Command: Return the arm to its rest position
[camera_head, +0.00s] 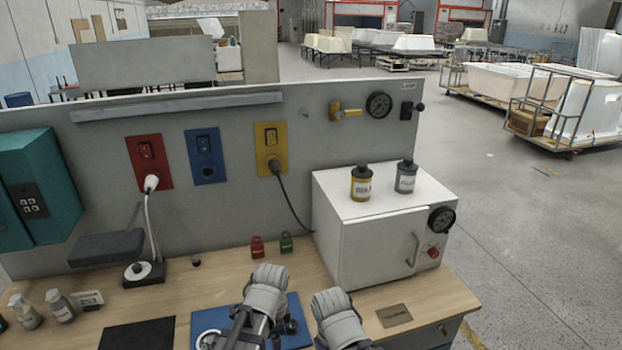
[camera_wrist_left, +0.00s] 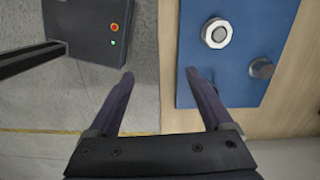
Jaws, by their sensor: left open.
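My left gripper (camera_wrist_left: 159,74) is open in the left wrist view, with nothing between its two dark fingers. It hangs over the front edge of the wooden workbench, the right finger beside the blue mat and the left finger over the grey floor. In the head view my left arm (camera_head: 266,292) reaches in at the bottom centre, above the blue mat, and its fingers cannot be made out clearly. My right arm (camera_head: 338,318) shows beside it to the right. The right gripper is not visible.
The blue mat (camera_wrist_left: 239,75) holds a metal nut (camera_wrist_left: 217,33) and a round knob (camera_wrist_left: 262,68). A white cabinet (camera_head: 366,243) with two small canisters stands right of my arms. Bottles (camera_head: 60,306) stand at left. A panel with coloured sockets rises behind the bench.

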